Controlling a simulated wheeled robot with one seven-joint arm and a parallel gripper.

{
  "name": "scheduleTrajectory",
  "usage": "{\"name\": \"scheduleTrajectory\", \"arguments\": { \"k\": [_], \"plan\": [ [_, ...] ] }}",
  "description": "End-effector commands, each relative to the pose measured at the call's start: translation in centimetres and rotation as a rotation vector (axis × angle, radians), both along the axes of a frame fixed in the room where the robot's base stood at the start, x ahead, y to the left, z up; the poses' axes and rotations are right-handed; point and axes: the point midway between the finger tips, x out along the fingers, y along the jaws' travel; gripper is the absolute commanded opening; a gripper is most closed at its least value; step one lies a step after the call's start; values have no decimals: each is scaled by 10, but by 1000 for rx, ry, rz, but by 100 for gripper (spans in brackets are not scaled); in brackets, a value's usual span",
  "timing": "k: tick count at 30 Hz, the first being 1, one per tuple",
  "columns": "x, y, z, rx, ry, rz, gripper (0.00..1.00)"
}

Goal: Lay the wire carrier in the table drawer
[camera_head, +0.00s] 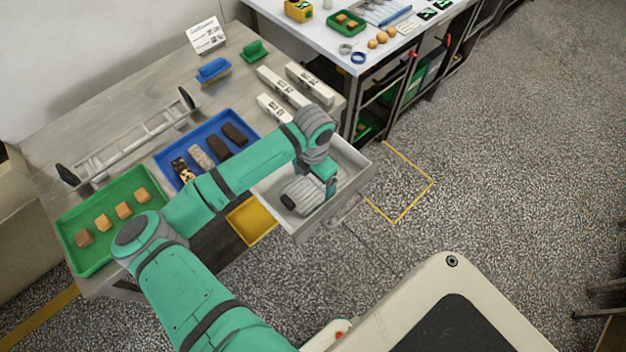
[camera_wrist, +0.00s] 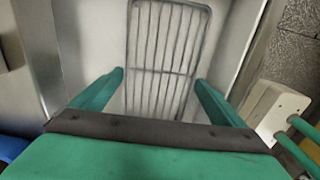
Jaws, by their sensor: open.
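The wire carrier (camera_wrist: 163,71), a grey wire grid with long parallel bars and a crossbar, lies on the pale floor of the open table drawer (camera_head: 352,166) in the wrist view. The drawer floor (camera_wrist: 95,40) shows beside it. My gripper (camera_wrist: 160,80) is open over the drawer, with one green finger on each side of the grid's near part. The fingers look apart from the wires; the exact height is hard to tell. In the head view my gripper (camera_head: 329,184) is over the drawer, and my arm hides the carrier there.
On the table stand a green tray (camera_head: 72,243) with several tan pieces, a blue tray (camera_head: 220,119) with bars, a long metal rack (camera_head: 130,140) with black ends, and white boxes (camera_head: 283,87). Floor at right is open.

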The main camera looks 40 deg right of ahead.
Motion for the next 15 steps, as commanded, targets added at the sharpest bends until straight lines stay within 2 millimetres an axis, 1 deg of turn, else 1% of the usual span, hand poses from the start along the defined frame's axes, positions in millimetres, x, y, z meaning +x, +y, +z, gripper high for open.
{"name": "scheduleTrajectory", "arguments": {
  "k": [5, 15],
  "plan": [
    [1, 0, 17, -1, -3, -1, 93],
    [1, 0, 83, -1, -5, -2, 93]
  ]
}}
